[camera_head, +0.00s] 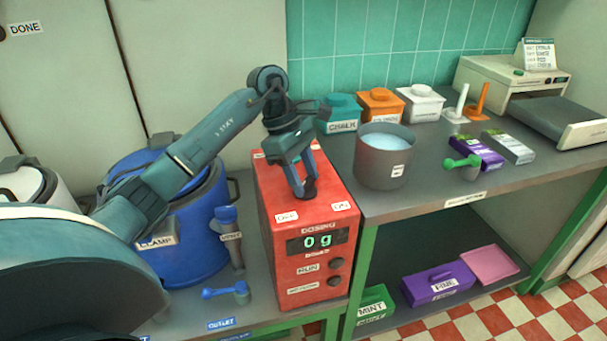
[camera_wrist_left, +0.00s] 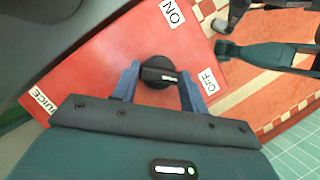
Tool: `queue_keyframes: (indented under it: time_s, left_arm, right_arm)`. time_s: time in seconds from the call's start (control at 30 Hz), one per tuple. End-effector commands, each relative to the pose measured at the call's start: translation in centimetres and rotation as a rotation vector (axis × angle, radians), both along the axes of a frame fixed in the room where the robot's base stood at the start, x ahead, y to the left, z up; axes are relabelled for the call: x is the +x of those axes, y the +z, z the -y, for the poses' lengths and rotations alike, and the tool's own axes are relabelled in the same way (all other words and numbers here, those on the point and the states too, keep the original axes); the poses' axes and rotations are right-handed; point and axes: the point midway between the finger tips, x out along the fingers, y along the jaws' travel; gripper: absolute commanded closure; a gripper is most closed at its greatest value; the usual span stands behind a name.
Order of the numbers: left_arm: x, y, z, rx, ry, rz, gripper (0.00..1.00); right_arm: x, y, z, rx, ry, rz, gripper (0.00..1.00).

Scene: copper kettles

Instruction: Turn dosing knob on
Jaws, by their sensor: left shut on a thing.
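The dosing box (camera_head: 307,240) is a red unit with a display reading 0 g. On its top are an OFF label (camera_head: 287,217) and an ON label (camera_head: 341,206). In the left wrist view the dosing knob (camera_wrist_left: 159,70) is round and black, with a white mark pointing right, toward the OFF label (camera_wrist_left: 209,80). The ON label (camera_wrist_left: 172,12) is above it. My left gripper (camera_head: 304,191) reaches down onto the box top. In the wrist view its blue fingers (camera_wrist_left: 158,84) are shut on the knob, one on each side.
A blue lidded vessel (camera_head: 190,240) stands left of the box, with a blue scoop (camera_head: 226,292) in front. A grey pot (camera_head: 384,160) of pale blue contents stands on the shelf to the right. Chalk, orange and white canisters line the wall behind.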

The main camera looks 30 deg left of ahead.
Motion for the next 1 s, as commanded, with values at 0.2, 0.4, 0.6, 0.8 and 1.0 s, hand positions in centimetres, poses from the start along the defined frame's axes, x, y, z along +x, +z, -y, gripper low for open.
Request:
queue_keyframes:
  time_s: [0.2, 0.4, 0.6, 0.8, 1.0]
  left_arm:
    - [-0.02, 0.01, 0.0, 0.0, 0.0, -0.001, 0.78]
    - [-0.04, 0.0, -0.02, 0.0, 0.01, -0.001, 0.79]
    - [-0.09, -0.05, -0.05, 0.001, 0.073, -0.002, 0.79]
    - [-0.18, -0.07, -0.05, 0.002, 0.209, 0.0, 0.79]
    - [-0.29, -0.08, -0.02, 0.003, 0.392, 0.001, 0.79]
  right_arm:
    - [0.0, -0.02, -0.03, 0.0, 0.0, 0.0, 0.64]
    - [0.0, -0.07, -0.04, 0.001, 0.0, 0.0, 0.64]
    - [-0.02, -0.24, -0.06, 0.003, 0.0, -0.001, 0.64]
    - [0.01, -0.47, -0.11, 0.011, -0.001, -0.001, 0.64]
    - [0.11, -0.42, -0.16, 0.02, -0.002, 0.005, 0.64]
